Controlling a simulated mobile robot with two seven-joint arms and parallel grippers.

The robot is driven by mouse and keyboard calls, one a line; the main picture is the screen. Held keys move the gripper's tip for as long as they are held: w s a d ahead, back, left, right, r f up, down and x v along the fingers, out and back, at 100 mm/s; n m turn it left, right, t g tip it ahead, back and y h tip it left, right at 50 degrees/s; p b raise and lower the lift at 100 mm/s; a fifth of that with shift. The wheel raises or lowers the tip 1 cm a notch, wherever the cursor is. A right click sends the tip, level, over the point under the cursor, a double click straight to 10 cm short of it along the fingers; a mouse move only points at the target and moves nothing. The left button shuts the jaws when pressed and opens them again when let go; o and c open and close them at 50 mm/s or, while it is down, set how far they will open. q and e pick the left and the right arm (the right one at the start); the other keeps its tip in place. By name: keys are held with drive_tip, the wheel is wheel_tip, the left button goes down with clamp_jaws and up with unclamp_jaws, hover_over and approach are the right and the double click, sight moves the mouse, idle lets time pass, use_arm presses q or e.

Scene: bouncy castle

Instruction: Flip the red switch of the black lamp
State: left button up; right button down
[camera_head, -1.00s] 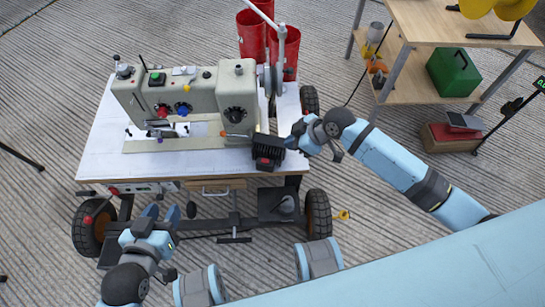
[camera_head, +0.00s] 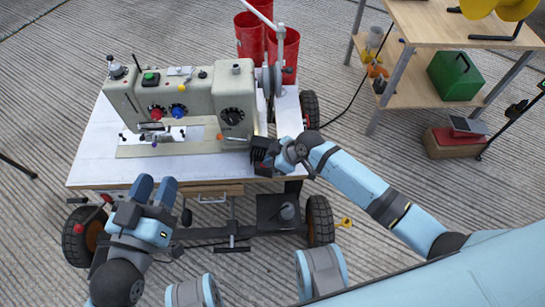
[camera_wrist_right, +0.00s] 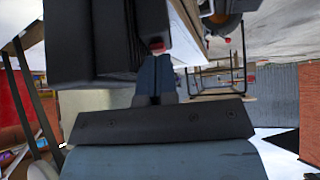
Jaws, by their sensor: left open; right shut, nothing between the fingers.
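The black lamp (camera_head: 262,149) is a dark ribbed block at the front right of the white table. In the right wrist view it fills the upper left as a large dark body (camera_wrist_right: 85,40). The red switch (camera_wrist_right: 157,45) shows as a small red spot just beyond my right fingertips; in the head view it is mostly hidden. My right gripper (camera_head: 280,157) is shut and empty, right beside the lamp; its fingers (camera_wrist_right: 154,68) point at the switch. I cannot tell whether they touch it. My left gripper (camera_head: 154,186) is open and empty near the table's front left edge.
A grey sewing machine (camera_head: 190,105) stands on the white wheeled table (camera_head: 90,165), behind and left of the lamp. Red bins (camera_head: 283,50) stand behind it. A wooden shelf (camera_head: 430,25) with a green box (camera_head: 455,75) is at the right. Ribbed floor surrounds the table.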

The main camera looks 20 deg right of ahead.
use_arm(q)
drive_tip(key=shift+d+r, duration=0.1)
drive_tip(key=shift+r, duration=0.15)
use_arm(e)
drive_tip(key=shift+f, duration=0.2)
drive_tip(key=shift+d+f+b, duration=0.1)
drive_tip(key=shift+f+b, duration=0.25)
drive_tip(key=shift+s+d+f+t+y+b, duration=0.1)
drive_tip(key=shift+f+t+y+b, duration=0.2)
drive_tip(key=shift+y+b, duration=0.35)
use_arm(q)
drive_tip(key=shift+s+d+r+t+h, duration=0.1)
drive_tip(key=shift+d+r+t+h, duration=0.1)
drive_tip(key=shift+r+t+h, duration=0.25)
drive_tip(key=shift+s+d+r+t+h, duration=0.1)
drive_tip(key=shift+d+r+t+h, duration=0.15)
drive_tip(key=shift+r, duration=0.4)
use_arm(e)
drive_tip(key=shift+r, duration=0.1)
drive_tip(key=shift+r+p, duration=0.8)
drive_tip(key=shift+p, duration=0.15)
use_arm(q)
drive_tip(key=shift+r, duration=0.75)
drive_tip(key=shift+w+a+f, duration=0.1)
